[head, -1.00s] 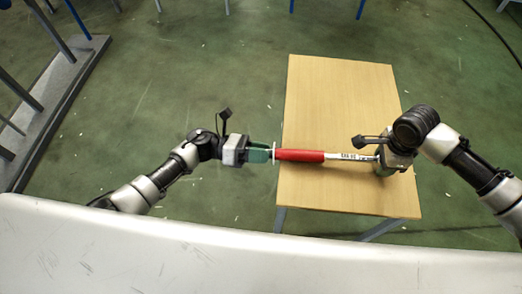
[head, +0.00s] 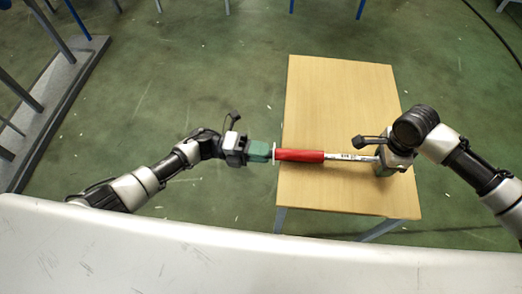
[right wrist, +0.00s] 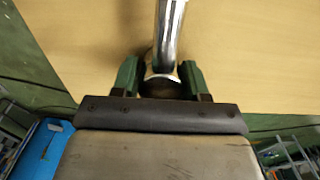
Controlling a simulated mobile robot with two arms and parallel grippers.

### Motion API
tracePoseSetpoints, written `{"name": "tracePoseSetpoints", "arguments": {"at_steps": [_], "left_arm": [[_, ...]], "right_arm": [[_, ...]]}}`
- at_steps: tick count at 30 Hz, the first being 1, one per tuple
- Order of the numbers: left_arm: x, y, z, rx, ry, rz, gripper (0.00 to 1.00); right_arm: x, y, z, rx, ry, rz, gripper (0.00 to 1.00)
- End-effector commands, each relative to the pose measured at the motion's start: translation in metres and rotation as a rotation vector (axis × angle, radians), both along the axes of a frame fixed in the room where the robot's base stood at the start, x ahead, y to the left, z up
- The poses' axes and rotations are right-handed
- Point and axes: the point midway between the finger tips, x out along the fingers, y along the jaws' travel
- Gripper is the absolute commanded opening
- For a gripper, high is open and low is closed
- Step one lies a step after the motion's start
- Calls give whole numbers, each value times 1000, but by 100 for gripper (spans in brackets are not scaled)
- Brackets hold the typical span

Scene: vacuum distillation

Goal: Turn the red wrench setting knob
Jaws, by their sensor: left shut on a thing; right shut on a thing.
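The wrench has a red handle (head: 300,155) and a silver shaft with dark markings, and it lies level across my view above the wooden table. My left gripper (head: 262,151) has green fingers shut on that knob end, just off the table's left edge; the fingers hide part of the knob. My right gripper (head: 382,162) is shut on the wrench's metal head end. In the right wrist view the chrome wrench (right wrist: 168,40) runs between the two green fingers of my right gripper (right wrist: 160,82).
The wooden table (head: 340,95) is bare behind the wrench. A white surface (head: 200,250) spans the front. Green floor (head: 190,70) is open to the left. Table legs and a grey ledge stand at the far left.

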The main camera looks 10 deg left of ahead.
Motion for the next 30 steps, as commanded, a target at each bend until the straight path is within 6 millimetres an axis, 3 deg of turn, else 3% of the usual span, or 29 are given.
{"name": "tracePoseSetpoints", "arguments": {"at_steps": [12, 29, 30], "left_arm": [[1, 1, -1, 3, 190, -14, 2], [1, 1, -1, 4, 218, -16, 2], [1, 1, -1, 4, 218, -15, 30]], "right_arm": [[0, 0, 1, 0, -1, 2, 0], [0, 0, 1, 0, -2, 2, 0], [0, 0, 1, 0, -2, 2, 0]]}}
